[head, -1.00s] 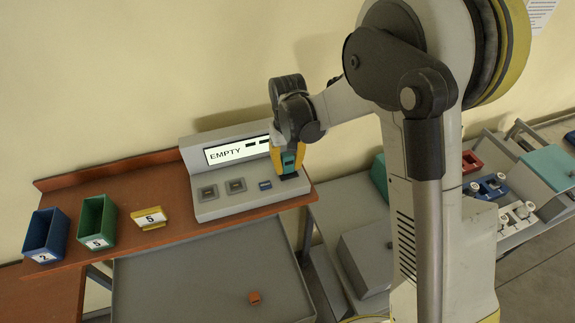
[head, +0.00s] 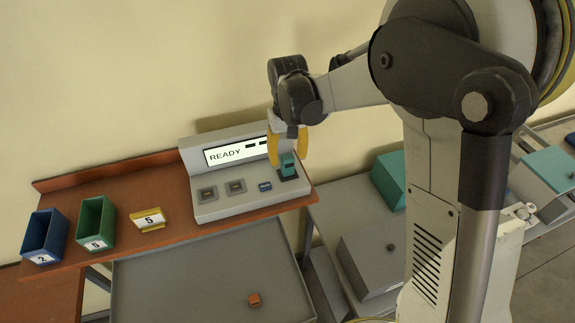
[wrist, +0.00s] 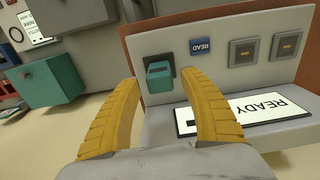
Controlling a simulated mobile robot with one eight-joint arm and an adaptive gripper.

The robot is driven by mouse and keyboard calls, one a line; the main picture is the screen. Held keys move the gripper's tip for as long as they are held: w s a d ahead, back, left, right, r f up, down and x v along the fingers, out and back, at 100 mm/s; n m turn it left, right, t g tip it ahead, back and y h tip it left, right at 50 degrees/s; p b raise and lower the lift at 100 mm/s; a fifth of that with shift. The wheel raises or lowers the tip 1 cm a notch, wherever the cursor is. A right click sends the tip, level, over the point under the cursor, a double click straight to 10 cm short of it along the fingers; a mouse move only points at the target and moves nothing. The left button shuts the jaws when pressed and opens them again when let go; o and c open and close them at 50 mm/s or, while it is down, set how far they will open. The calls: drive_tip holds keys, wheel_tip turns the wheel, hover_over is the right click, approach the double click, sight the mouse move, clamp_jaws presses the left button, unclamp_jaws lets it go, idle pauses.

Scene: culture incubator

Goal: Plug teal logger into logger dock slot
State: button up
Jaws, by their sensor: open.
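The teal logger (head: 287,165) stands upright in the dark slot at the right end of the grey logger dock (head: 215,208). In the wrist view the logger (wrist: 159,80) sits in its slot beside a blue READ button (wrist: 200,47). The dock's screen (head: 228,155) reads READY. My gripper (head: 287,160) is open, with its yellow fingers apart and raised around and above the logger. In the wrist view my gripper (wrist: 160,78) has a finger on either side of the logger, with gaps visible.
A blue bin (head: 45,236), a green bin (head: 96,223) and a yellow number 5 holder (head: 149,219) stand left on the brown shelf. A teal box (head: 389,180) stands right.

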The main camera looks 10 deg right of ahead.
wheel_tip(320, 180, up, 7)
idle(0.3)
drive_tip(key=shift+f, duration=0.1)
drive_tip(key=shift+s+d+f+b, duration=0.2)
drive_tip(key=shift+f+b, duration=0.1)
drive_tip(key=shift+b, duration=0.4)
drive_tip(key=s+d+f+t+b, duration=0.2)
drive_tip(key=s+f+b, duration=0.4)
drive_tip(key=f+b, duration=0.3)
drive_tip(key=s+d+f+m+t+b, duration=0.1)
drive_tip(key=s+d+f+b, duration=0.4)
drive_tip(key=b, duration=0.8)
drive_tip(key=s+d+f+m+t+b, duration=0.1)
drive_tip(key=s+d+f+t+b, duration=0.3)
drive_tip(key=s+f+b, duration=0.5)
wheel_tip(320, 180, down, 5)
drive_tip(key=shift+s+b, duration=0.15)
drive_tip(key=shift+b, duration=0.95)
